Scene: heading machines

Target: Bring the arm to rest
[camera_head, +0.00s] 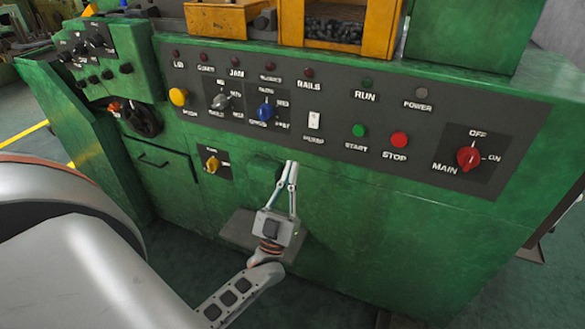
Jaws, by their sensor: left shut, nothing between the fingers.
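My left gripper (291,173) is in the middle of the head view, with its fingers shut and empty, pointing up. It is in front of the green front face of the machine (390,230), below the dark control panel (330,145). I cannot tell how far it is from the face. My left arm (240,290) comes in from the lower left. My right gripper is not in view.
Dark floor (350,300) lies in front.

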